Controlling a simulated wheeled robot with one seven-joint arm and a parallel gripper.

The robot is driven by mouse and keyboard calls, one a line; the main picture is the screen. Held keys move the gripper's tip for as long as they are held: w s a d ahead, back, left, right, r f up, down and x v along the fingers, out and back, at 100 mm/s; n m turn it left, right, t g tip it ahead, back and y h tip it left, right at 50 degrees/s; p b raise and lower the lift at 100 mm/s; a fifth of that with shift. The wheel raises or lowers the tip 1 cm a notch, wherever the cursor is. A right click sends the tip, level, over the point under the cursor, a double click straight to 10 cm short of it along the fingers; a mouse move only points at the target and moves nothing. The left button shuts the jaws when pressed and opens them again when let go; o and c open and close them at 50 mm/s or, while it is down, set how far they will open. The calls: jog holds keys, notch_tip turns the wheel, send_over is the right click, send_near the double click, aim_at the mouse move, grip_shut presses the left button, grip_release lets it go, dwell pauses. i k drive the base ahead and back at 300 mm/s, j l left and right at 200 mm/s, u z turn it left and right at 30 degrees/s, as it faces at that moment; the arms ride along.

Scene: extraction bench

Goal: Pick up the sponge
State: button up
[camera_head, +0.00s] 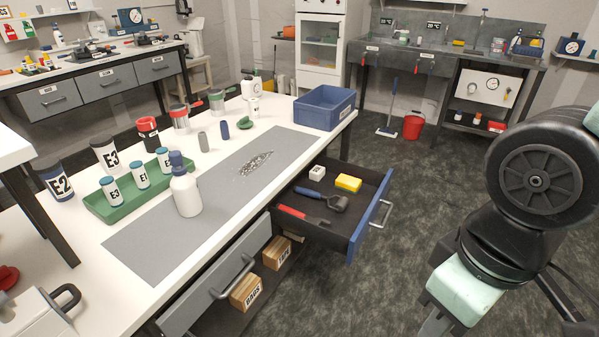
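A yellow sponge (348,182) with a darker lower edge lies in the open blue-fronted drawer (352,222), near its far right side. Beside it in the drawer are a small white block (317,172), a black-headed tool (322,199) with a blue handle, and a red-handled tool (302,216). Nothing covers the sponge. My arm comes in from the right edge and runs down toward the bottom, well apart from the drawer. Its fingertips do not show, so I cannot see whether my gripper is open or shut.
The white bench (232,232) bears a grey mat, a green tray (97,206), a white bottle (186,194), several labelled jars and a blue bin (324,107). The floor right of the drawers is clear. A red bucket (413,127) stands farther back.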

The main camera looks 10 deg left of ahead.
aim_at(350, 185)
jog(key=i+u, duration=0.15)
jog(key=u, duration=0.2)
jog(key=i+u, duration=0.1)
jog(key=u, duration=0.25)
jog(key=i+l+u, duration=0.15)
jog(key=u, duration=0.2)
jog(key=i+l+u, duration=0.1)
jog(key=i+l, duration=0.25)
jog(key=i+l+u, duration=0.15)
jog(key=i+l, duration=0.2)
jog(key=l, duration=0.2)
jog(key=i+l+u, duration=0.1)
jog(key=i+l, duration=0.2)
jog(key=l, duration=0.15)
